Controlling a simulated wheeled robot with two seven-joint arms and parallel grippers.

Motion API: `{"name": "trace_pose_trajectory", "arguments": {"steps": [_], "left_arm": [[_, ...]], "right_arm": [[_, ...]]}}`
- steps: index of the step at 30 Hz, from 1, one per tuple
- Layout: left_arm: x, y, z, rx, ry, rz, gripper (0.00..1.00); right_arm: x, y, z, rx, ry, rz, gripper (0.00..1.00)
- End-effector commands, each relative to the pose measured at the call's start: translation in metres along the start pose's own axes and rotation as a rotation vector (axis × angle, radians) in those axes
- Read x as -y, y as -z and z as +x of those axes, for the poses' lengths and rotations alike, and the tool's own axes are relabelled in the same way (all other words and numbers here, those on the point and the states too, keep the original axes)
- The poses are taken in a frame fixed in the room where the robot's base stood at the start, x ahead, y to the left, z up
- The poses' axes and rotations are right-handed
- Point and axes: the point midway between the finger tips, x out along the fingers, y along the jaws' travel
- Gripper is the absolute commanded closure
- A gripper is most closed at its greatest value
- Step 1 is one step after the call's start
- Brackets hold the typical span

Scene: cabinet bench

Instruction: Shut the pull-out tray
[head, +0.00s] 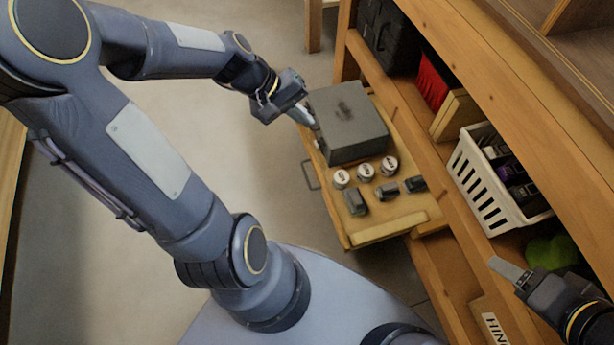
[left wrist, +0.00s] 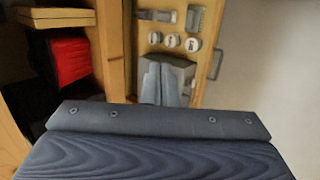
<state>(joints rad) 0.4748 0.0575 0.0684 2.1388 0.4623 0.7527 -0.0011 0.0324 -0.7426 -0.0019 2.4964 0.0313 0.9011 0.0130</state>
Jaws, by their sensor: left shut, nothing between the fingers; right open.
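The pull-out tray (head: 388,231) is a light wooden board sticking out of the cabinet, with a metal handle (head: 309,174) on its outer edge. It carries a grey box (head: 347,122), white-topped cans (head: 365,172) and small dark blocks (head: 386,192). My left gripper (head: 306,117) is shut and empty beside the box's outer corner, near the tray's front edge; I cannot tell if it touches. The left wrist view shows its closed fingers (left wrist: 165,82) over the box, with the handle (left wrist: 216,63) to the right. My right gripper (head: 510,270) is open near the cabinet's front.
The wooden cabinet (head: 470,70) holds a white basket (head: 478,185), a black case (head: 388,35), a red item (head: 431,82) and a green item (head: 548,252). A lettered box (head: 492,325) sits low down. The floor (head: 240,175) left of the tray is clear.

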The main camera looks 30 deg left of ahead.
Motion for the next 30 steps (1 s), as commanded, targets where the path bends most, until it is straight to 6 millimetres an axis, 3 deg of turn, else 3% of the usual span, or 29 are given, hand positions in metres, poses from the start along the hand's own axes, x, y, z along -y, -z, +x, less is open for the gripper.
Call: {"name": "trace_pose_trajectory", "arguments": {"steps": [1,6,11,15,18,21,25,30], "left_arm": [[0.007,0.021,0.011,0.025,-0.015,-0.115,1.0],[0.055,0.083,0.062,0.058,-0.092,-0.491,1.0],[0.126,0.115,0.12,0.066,-0.166,-0.871,1.0],[0.191,0.115,0.17,0.062,-0.221,-1.181,1.0],[0.227,0.105,0.199,0.055,-0.25,-1.357,1.0],[0.25,0.095,0.22,0.051,-0.269,-1.477,1.0],[0.264,0.088,0.235,0.047,-0.28,-1.553,1.0],[0.264,0.088,0.254,0.048,-0.281,-1.565,1.0]], "right_arm": [[0.005,0.005,-0.01,0.0,0.0,0.0,0.35],[0.012,0.014,-0.027,0.0,0.0,0.0,0.35],[0.02,0.022,-0.043,0.0,0.0,0.0,0.35],[0.025,0.027,-0.054,0.0,0.0,0.0,0.35],[0.027,0.03,-0.06,0.0,0.0,0.0,0.35],[0.029,0.032,-0.063,0.0,0.0,0.0,0.35],[0.029,0.032,-0.064,0.0,0.0,0.0,0.35],[0.027,0.03,-0.059,0.0,0.0,0.0,0.35]]}}
